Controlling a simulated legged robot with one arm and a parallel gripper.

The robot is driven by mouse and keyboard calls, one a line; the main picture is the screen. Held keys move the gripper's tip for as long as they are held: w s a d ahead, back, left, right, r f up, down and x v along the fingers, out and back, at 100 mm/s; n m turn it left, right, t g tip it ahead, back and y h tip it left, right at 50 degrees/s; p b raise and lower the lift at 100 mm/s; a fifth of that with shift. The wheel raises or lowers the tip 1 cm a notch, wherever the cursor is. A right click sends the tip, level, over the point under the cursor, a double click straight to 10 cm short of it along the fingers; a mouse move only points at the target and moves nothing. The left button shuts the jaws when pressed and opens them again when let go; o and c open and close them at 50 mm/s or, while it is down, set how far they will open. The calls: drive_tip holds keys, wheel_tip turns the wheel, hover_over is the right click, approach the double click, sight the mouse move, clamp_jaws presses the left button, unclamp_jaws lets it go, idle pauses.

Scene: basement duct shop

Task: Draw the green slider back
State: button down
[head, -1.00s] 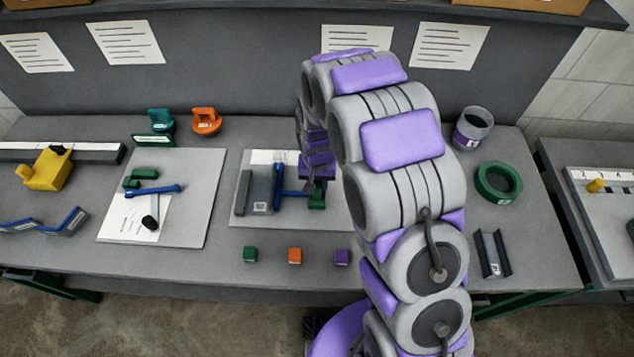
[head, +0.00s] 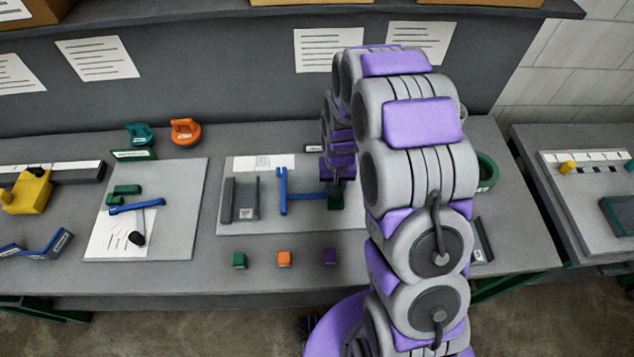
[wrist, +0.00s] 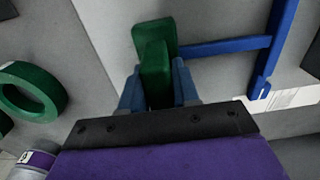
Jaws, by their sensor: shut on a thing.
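The green slider (head: 336,202) is at the right end of a blue T-shaped rod (head: 283,190) on a grey board (head: 305,218). In the head view my arm partly hides it. In the wrist view the green slider (wrist: 153,60) stands between the two blue fingers of my gripper (wrist: 157,88), which is shut on it. My gripper (head: 336,188) reaches down to it from behind in the head view. The rod's blue crossbar (wrist: 276,45) lies to the right in the wrist view. A grey channel piece (head: 240,200) lies left of the crossbar, with a clear gap between them.
A green ring (wrist: 30,90) and a cup (wrist: 38,163) are left in the wrist view. A second board (head: 180,225) holds a blue tool and green blocks. The right end of the board is hidden behind my arm.

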drive_tip(key=c, duration=1.2)
unclamp_jaws()
drive_tip(key=shift+d, duration=0.15)
drive_tip(key=shift+o, duration=1.4)
drive_tip(key=shift+d, duration=0.3)
drive_tip(key=shift+a+r, duration=0.2)
drive_tip(key=shift+r, duration=0.05)
wheel_tip(320, 180, up, 17)
drive_tip(key=p, duration=0.2)
drive_tip(key=shift+d, duration=0.15)
